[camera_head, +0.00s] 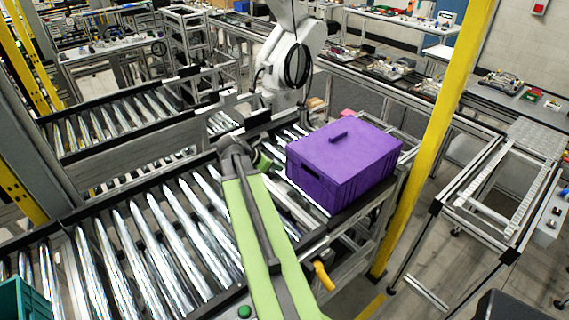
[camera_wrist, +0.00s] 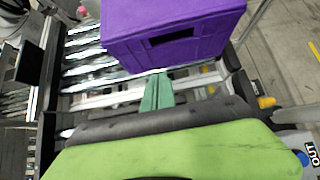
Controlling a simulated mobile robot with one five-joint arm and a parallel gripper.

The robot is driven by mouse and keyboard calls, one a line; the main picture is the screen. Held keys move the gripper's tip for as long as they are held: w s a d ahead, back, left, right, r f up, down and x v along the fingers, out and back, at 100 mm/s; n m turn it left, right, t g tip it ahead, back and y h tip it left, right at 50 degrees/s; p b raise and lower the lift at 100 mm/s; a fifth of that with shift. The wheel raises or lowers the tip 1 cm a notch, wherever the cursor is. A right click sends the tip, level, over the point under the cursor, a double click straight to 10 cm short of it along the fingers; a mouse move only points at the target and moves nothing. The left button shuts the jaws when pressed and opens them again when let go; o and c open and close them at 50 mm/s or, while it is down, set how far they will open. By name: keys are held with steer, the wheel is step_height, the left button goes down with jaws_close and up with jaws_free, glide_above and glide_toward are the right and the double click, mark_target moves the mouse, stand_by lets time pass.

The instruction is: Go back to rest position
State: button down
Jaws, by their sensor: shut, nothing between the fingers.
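My gripper (camera_wrist: 157,92) shows in the wrist view as two green fingers close together, with nothing between them. It points toward the near side of a purple crate (camera_wrist: 180,45), and I cannot tell whether it touches it. In the head view, my light green arm reaches up from the bottom over the conveyor, left of the crate (camera_head: 340,180); the fingers are mostly hidden there by the arm's end. The crate stands upright, with a flat top bearing a small dark handle and a slot in its side.
The crate stands at the right end of a roller conveyor (camera_head: 150,240). A teal box (camera_head: 22,300) is cut off at lower left. A yellow post (camera_head: 435,140) stands right of the crate. A white robot arm (camera_head: 290,60) is behind it.

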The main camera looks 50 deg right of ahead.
steer(key=shift+a, duration=0.1)
